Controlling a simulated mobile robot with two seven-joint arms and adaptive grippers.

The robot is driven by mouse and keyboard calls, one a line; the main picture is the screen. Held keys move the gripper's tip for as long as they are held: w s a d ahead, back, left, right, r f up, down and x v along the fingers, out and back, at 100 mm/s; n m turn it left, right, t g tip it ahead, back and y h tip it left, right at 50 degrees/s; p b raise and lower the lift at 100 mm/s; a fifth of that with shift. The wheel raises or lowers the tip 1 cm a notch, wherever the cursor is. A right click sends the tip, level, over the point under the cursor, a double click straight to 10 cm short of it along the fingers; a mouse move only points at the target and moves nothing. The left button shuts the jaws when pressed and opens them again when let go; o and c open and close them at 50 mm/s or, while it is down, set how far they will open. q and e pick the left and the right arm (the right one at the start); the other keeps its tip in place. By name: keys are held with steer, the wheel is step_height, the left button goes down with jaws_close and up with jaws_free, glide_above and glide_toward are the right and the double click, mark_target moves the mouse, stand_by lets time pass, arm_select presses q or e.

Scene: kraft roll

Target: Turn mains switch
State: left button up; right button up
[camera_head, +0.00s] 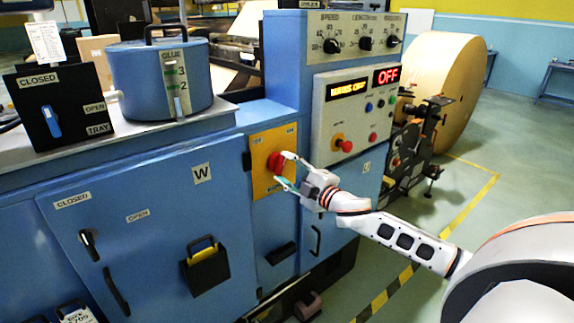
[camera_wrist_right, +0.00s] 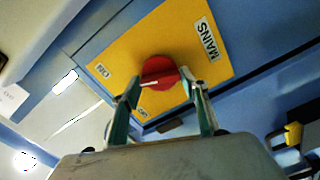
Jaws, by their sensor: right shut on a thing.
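The mains switch is a round red knob (camera_head: 274,162) on a yellow plate (camera_head: 262,187) on the blue machine front. In the right wrist view the knob (camera_wrist_right: 159,70) sits on the yellow plate (camera_wrist_right: 188,32), beside a label reading MAINS (camera_wrist_right: 207,38). Two smaller labels lie near it; their words are hard to read. A pale mark shows on the knob. My right gripper (camera_head: 284,169) is shut on the knob, with one finger on each side of it in the wrist view (camera_wrist_right: 160,83). My left gripper is not in view.
Right of the switch, a control panel (camera_head: 326,130) shows MAINS OFF (camera_head: 347,90) and a red OFF display (camera_head: 387,76). It carries a red push button (camera_head: 343,144). A blue glue pot (camera_head: 150,80) and black CLOSED/OPEN box (camera_head: 85,105) stand on the left top. A kraft roll (camera_head: 440,75) stands behind.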

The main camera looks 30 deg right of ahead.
steer(key=n+p, duration=0.1)
steer(key=n, duration=0.2)
steer(key=shift+n+p, duration=0.3)
steer(key=shift+n, duration=0.1)
steer(key=n+p, duration=0.1)
steer(key=n, duration=0.2)
steer(key=shift+n, duration=0.3)
steer(key=n+p, duration=0.1)
steer(key=n, duration=0.2)
steer(key=shift+n+p, duration=0.4)
steer(key=shift+n, duration=0.4)
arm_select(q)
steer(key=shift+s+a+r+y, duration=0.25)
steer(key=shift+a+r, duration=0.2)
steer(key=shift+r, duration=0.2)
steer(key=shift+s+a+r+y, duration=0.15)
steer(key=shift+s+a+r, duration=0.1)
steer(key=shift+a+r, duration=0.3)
arm_select(e)
steer(key=shift+n, duration=0.8)
steer(key=o, duration=1.1)
steer(key=shift+c, duration=0.2)
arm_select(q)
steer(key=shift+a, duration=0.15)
arm_select(e)
steer(key=shift+o, duration=0.2)
